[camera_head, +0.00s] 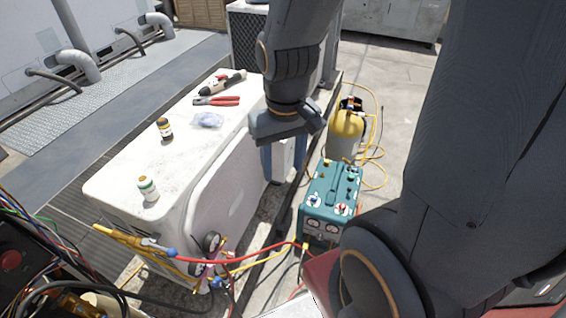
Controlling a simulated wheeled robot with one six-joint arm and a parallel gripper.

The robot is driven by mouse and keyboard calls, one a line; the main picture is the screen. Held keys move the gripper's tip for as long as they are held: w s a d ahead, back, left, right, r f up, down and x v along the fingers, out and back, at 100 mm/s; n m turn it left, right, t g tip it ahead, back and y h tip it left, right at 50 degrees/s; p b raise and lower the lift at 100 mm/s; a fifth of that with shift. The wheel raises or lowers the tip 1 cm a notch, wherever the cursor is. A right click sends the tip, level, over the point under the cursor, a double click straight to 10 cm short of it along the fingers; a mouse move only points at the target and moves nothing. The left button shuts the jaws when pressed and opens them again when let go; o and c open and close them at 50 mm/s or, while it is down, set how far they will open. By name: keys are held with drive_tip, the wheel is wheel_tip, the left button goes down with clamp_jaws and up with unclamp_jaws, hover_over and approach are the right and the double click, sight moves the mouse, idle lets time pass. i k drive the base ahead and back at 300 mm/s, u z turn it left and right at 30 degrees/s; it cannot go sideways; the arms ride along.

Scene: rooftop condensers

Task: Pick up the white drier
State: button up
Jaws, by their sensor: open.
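I cannot pick out the white drier with certainty. A pale tool with black and red parts (223,83) lies at the far end of the white condenser top (130,165); I cannot tell if it is the drier. My gripper (284,165) points down beyond the right edge of the condenser. It is open, with a white box-like surface (283,160) showing behind or between its fingers. I cannot tell whether they touch it. My wrist and arm hide part of the area there.
Red-handled pliers (217,101), a clear bag (208,120), a brown jar (164,129) and a green-labelled bottle (148,188) are on the condenser top. A teal machine (331,195) and a yellow-topped cylinder (347,130) stand right.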

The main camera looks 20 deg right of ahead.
sight(145, 184)
drive_tip(key=z, duration=1.4)
drive_tip(key=k, duration=0.45)
drive_tip(key=u, duration=0.4)
